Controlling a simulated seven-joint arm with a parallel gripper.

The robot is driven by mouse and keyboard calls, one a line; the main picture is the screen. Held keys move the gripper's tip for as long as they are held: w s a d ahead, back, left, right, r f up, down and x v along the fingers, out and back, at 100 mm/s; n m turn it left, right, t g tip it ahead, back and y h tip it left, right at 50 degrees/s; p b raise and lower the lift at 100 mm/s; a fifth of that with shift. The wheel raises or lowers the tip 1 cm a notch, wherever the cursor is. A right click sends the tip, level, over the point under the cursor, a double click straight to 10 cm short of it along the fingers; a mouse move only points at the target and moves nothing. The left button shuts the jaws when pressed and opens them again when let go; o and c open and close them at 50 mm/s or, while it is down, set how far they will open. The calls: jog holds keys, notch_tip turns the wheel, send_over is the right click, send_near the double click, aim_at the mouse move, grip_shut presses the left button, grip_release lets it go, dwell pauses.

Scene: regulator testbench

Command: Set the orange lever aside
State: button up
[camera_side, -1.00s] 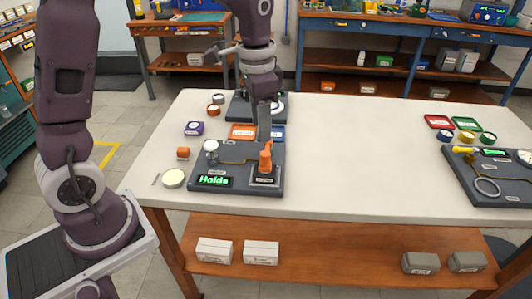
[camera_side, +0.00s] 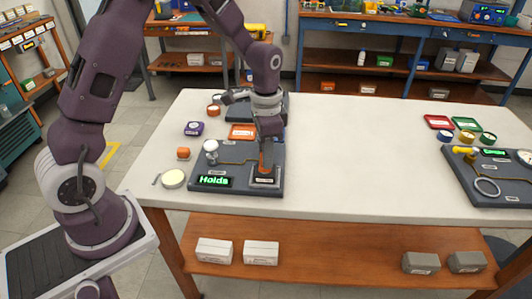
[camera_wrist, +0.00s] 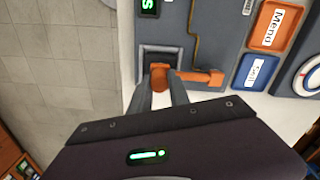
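The orange lever (camera_side: 266,158) stands on a dark square mount (camera_side: 266,180) at the front right of the grey board (camera_side: 230,190). In the side view my gripper covers much of it. In the wrist view the lever (camera_wrist: 205,77) shows its orange arm pointing right, with its rounded end between my fingers. My gripper (camera_wrist: 160,84) comes down from above, one finger on each side of the lever. I cannot tell whether the fingers press on it or only straddle it. The lever still sits at its mount.
The middle-right tabletop (camera_side: 360,150) is clear.

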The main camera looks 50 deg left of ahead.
grip_shut()
dwell(1.1)
